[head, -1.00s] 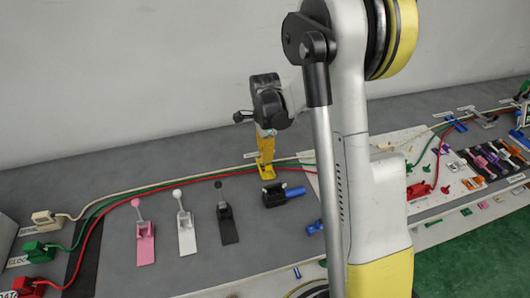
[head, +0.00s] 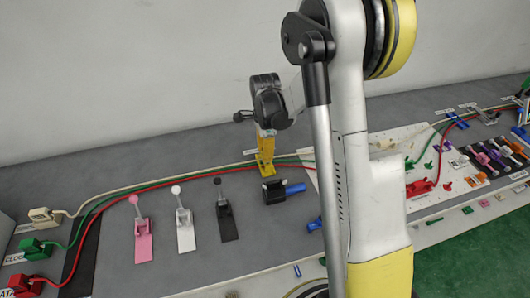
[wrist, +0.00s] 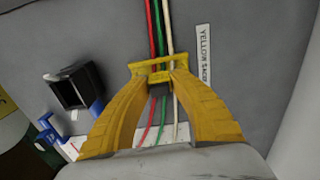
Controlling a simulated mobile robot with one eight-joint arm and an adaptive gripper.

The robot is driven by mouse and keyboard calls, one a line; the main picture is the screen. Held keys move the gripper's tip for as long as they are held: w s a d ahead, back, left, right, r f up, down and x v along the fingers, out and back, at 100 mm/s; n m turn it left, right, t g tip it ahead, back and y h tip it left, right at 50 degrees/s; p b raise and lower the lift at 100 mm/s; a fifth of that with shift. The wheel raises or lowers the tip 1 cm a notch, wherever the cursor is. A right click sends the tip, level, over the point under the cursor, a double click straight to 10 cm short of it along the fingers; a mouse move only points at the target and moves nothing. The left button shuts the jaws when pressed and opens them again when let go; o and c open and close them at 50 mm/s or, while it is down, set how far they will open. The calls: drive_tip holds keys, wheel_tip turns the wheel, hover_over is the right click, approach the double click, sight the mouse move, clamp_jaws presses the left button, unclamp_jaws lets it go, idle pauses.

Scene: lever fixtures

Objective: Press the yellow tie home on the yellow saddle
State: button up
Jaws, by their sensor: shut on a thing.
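My gripper (wrist: 160,80) has yellow fingers, which come together at a small yellow piece (wrist: 160,76), apparently the yellow tie. A yellow crossbar, apparently part of the yellow saddle (wrist: 158,65), spans the cables just beyond the fingertips. Red, green and cream cables pass beneath it. In the head view my gripper (head: 265,150) points down onto the yellow saddle (head: 267,170) at the back of the bench. Tie, saddle and fingers share one colour, so I cannot tell whether the tie is fully seated.
A black block with a blue handle (head: 274,191) stands close to the saddle; its dark body shows in the wrist view (wrist: 75,86). Pink (head: 143,240), white (head: 185,232) and black (head: 227,222) levers stand to the left. A printed label (wrist: 203,55) lies beside the cables.

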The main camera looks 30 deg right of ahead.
drive_tip(key=shift+f, duration=0.15)
drive_tip(key=shift+f+b, duration=0.45)
drive_tip(key=shift+b, duration=0.1)
drive_tip(key=o, duration=1.4)
drive_tip(key=shift+r+p, duration=2.35)
drive_tip(key=shift+r, duration=1.2)
